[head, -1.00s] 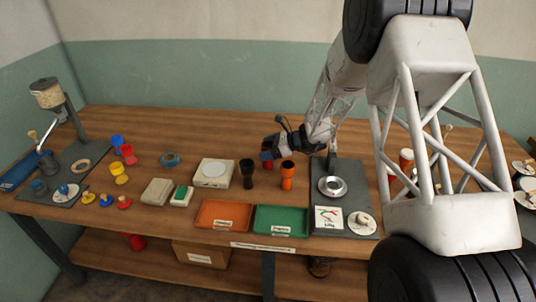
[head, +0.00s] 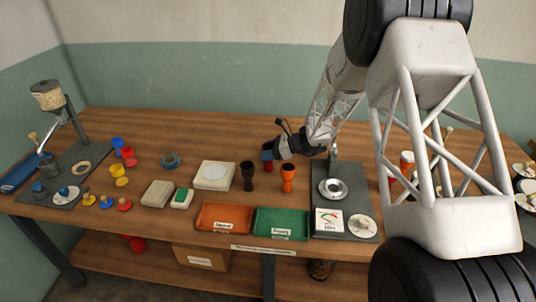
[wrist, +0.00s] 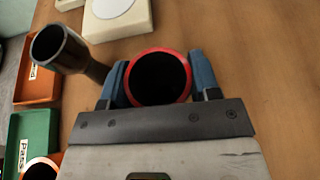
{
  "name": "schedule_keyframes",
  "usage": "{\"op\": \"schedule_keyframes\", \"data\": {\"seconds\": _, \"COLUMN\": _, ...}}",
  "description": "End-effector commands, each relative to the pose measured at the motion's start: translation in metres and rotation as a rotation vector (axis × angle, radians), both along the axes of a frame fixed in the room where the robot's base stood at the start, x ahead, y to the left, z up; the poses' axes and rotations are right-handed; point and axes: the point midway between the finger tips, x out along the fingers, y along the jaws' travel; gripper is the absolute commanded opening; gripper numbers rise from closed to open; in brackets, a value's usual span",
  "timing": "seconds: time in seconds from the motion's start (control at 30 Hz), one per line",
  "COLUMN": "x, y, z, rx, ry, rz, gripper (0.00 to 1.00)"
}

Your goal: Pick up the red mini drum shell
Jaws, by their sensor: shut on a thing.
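The red mini drum shell (wrist: 158,78) is a hollow tube with a bright red rim and a dark inside. In the wrist view its open mouth faces the camera, between the two blue fingers of my gripper (wrist: 159,84). The fingers are shut on its sides. In the head view my gripper (head: 268,152) is behind the black and orange goblet shells, with a little of the red shell (head: 268,166) showing below it. The rest of the shell is hidden. I cannot tell whether its base touches the table.
A black goblet shell (head: 247,177) and an orange one (head: 288,178) stand close in front. A white scale-like box (head: 214,176) is to the left. Orange (head: 223,228) and green (head: 281,235) trays lie near the front edge. A grey mat (head: 345,228) is to the right. Table behind is clear.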

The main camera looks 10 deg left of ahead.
Motion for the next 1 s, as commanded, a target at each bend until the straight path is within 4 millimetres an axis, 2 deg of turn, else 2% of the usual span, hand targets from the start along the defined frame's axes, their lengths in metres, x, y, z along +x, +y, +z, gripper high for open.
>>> {"op": "schedule_keyframes", "data": {"seconds": 0.27, "x": 0.000, "y": 0.000, "z": 0.015, "rx": 0.001, "ry": -0.002, "rz": 0.000, "gripper": 0.33}}
{"op": "schedule_keyframes", "data": {"seconds": 0.7, "x": 0.000, "y": 0.000, "z": 0.077, "rx": 0.001, "ry": -0.003, "rz": 0.000, "gripper": 0.33}}
{"op": "schedule_keyframes", "data": {"seconds": 1.0, "x": 0.000, "y": 0.000, "z": 0.099, "rx": 0.000, "ry": 0.000, "rz": 0.000, "gripper": 0.33}}
